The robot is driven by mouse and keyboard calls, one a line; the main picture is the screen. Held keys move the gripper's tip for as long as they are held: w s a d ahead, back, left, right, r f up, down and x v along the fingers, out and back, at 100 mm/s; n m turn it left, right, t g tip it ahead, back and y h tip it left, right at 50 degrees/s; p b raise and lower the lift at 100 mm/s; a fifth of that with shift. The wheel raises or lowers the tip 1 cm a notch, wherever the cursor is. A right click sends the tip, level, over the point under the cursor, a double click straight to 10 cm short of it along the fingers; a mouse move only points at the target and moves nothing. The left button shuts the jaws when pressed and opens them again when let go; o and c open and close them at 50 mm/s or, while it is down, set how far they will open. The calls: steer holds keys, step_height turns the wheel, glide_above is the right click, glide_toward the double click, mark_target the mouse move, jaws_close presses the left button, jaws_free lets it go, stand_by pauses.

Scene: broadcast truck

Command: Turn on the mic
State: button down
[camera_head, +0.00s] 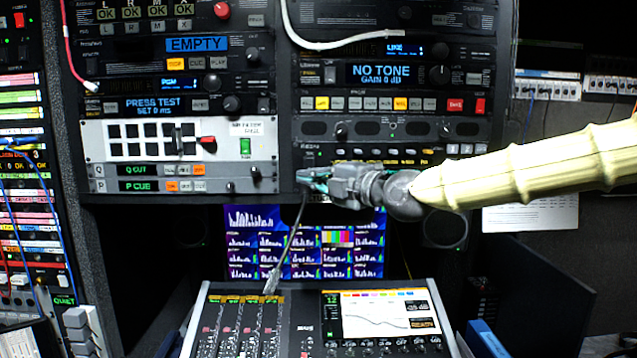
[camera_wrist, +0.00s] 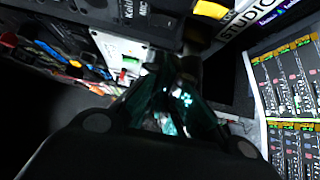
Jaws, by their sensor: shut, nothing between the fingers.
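My gripper (camera_head: 305,180) is shut and empty. It reaches in from the right, just in front of the lower left part of a black rack panel (camera_head: 350,129) with a row of small lit buttons (camera_head: 395,152). I cannot tell whether the fingertips touch the panel. The gripper hides part of the panel's lower edge. In the wrist view my gripper (camera_wrist: 182,98) shows dark with teal glints. Above it, a dark panel (camera_wrist: 135,14) carries small white lettering that seems to include "MIC". No switch state for the mic can be read.
A thin grey stem or cable (camera_head: 289,245) runs from near my gripper down to the mixing console (camera_head: 318,292). A monitor (camera_head: 255,240) stands behind it. A white panel (camera_head: 180,152) with a red-tipped lever is left of my gripper. A white cable (camera_head: 340,43) hangs above.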

steer(key=f+b+v, duration=0.1)
steer(key=b+v, duration=0.3)
steer(key=v, duration=0.6)
steer(key=shift+w+a, duration=0.1)
steer(key=shift+w, duration=0.1)
